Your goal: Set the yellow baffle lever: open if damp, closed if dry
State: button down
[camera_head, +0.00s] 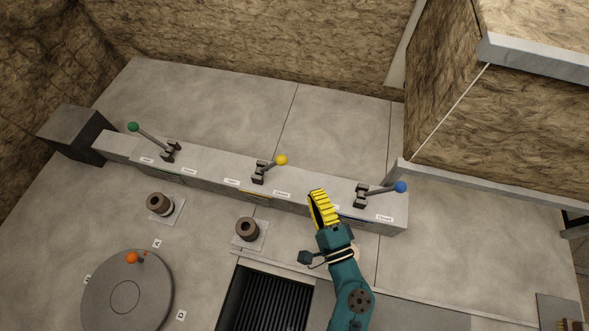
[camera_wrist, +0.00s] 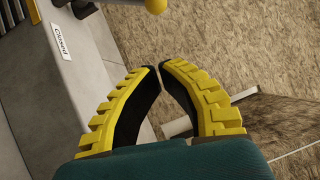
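The yellow baffle lever (camera_head: 282,160) has a yellow ball on a grey rod. It pivots in a dark bracket on the long grey console and leans right, toward the label on its right. Part of its yellow ball (camera_wrist: 156,5) shows at the top edge of the wrist view, with a "Closed" label (camera_wrist: 61,41) to its left. My gripper (camera_head: 314,194) is right of the yellow lever and apart from it, between it and the blue lever. In the wrist view its yellow-backed fingers (camera_wrist: 158,68) nearly meet at the tips, with nothing between them.
The blue lever (camera_head: 400,187) leans right, close to my gripper. The green lever (camera_head: 134,127) leans left. The console (camera_head: 215,170) has small labels beside each lever. In front are two brown cylindrical fittings (camera_head: 247,229), a round plate with an orange knob (camera_head: 132,258), and a dark grate (camera_head: 265,300).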

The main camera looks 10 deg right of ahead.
aim_at(270, 166)
jog(key=x, duration=0.4)
jog(key=shift+a, duration=0.1)
jog(key=w+a, duration=0.3)
jog(key=shift+a+r, duration=0.25)
jog(key=shift+r, duration=0.15)
